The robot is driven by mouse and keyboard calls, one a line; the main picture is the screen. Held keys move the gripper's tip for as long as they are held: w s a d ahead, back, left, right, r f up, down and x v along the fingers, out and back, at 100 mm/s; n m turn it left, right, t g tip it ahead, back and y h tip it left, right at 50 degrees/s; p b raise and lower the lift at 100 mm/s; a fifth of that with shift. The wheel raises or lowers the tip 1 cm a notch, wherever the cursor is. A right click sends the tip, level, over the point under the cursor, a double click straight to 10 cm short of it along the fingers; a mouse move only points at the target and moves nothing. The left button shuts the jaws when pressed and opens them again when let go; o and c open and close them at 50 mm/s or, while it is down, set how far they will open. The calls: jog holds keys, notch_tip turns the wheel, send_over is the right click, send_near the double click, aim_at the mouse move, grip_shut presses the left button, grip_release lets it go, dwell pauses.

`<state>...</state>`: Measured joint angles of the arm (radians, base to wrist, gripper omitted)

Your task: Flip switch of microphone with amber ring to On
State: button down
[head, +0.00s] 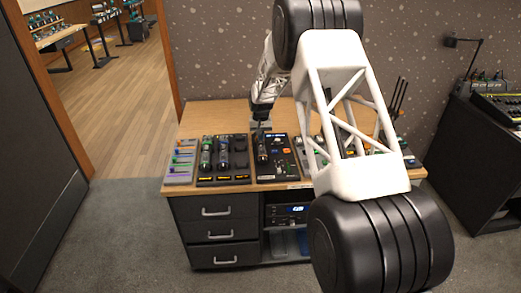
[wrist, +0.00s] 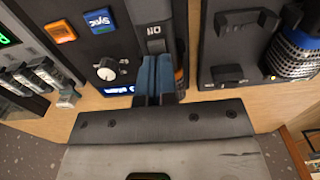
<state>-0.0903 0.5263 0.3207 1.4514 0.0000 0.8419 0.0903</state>
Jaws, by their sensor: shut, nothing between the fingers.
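In the wrist view a dark microphone (wrist: 152,12) lies under my fingertips, with a small grey slide switch (wrist: 154,45) and an ON label on its body. An amber patch (wrist: 180,78) shows just right of my fingers, partly hidden by them; it may be its ring. My gripper (wrist: 156,70) is shut and empty, its blue fingertips right beside the switch. I cannot tell whether they touch it or which way the switch is set. In the head view my gripper (head: 260,125) is above the back end of the microphone (head: 262,150) on the middle console.
A dock (head: 222,181) left of the console holds microphones, one with a blue ring (wrist: 295,40). The console (wrist: 75,20) has a blue Sync button, an orange button and a white knob. Faders (head: 181,160) stand at the desk's left end. My arm hides much of the right side.

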jog(key=shift+r, duration=3.45)
jog(key=s+d+r+t, duration=0.1)
jog(key=s+d+r, duration=0.2)
jog(key=s+r, duration=1)
jog(key=s+d+r, duration=0.3)
jog(key=s+r, duration=0.7)
jog(key=s, duration=0.7)
jog(key=s+d+t, duration=0.1)
jog(key=s+d, duration=0.2)
jog(key=s, duration=3.2)
jog(key=shift+s+f+t, duration=0.25)
jog(key=shift+f+t, duration=0.05)
jog(key=shift+f, duration=0.05)
